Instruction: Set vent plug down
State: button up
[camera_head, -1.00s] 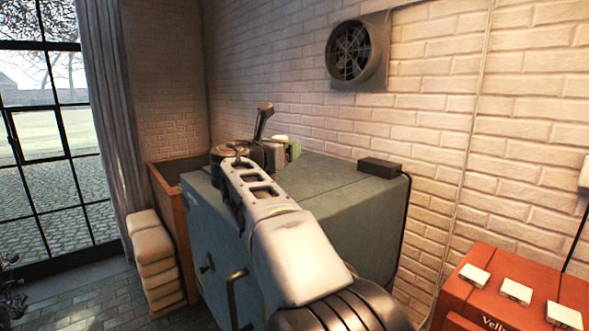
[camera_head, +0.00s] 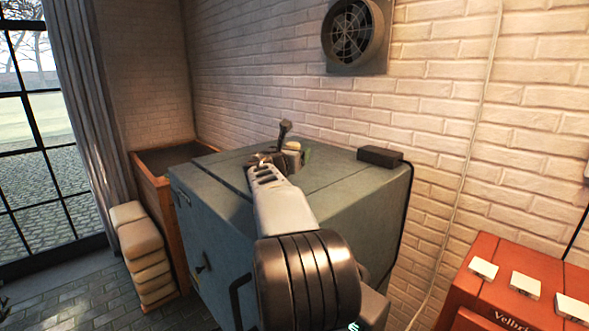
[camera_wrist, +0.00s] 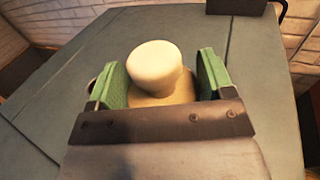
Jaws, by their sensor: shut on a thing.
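The vent plug (camera_wrist: 157,63) is a cream, stepped round piece between the green finger pads of my gripper (camera_wrist: 162,75) in the wrist view. My gripper is shut on it. In the head view the plug (camera_head: 292,147) shows small and pale beside my gripper (camera_head: 288,156), partly hidden by my arm. Both are over the top of the large grey-green kiln-like box (camera_head: 345,185). I cannot tell whether the plug touches that top.
A small black box (camera_head: 380,157) with a cable sits at the top's right edge. A wall fan (camera_head: 353,32) is above. A wooden bin (camera_head: 150,170) and stacked sacks (camera_head: 140,245) stand left. A red cabinet (camera_head: 500,295) is right. The top around the plug looks mostly clear.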

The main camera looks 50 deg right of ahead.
jog(key=shift+d+f, duration=0.85)
jog(key=shift+f, duration=0.25)
jog(key=f, duration=0.1)
jog(key=f+p, duration=0.1)
jog(key=f, duration=0.1)
jog(key=shift+d, duration=0.3)
jog(key=shift+a+f, duration=0.1)
jog(key=shift+f, duration=0.15)
jog(key=shift+f+b, duration=0.6)
jog(key=shift+b, duration=0.2)
jog(key=o, duration=1)
jog(key=shift+f, duration=0.1)
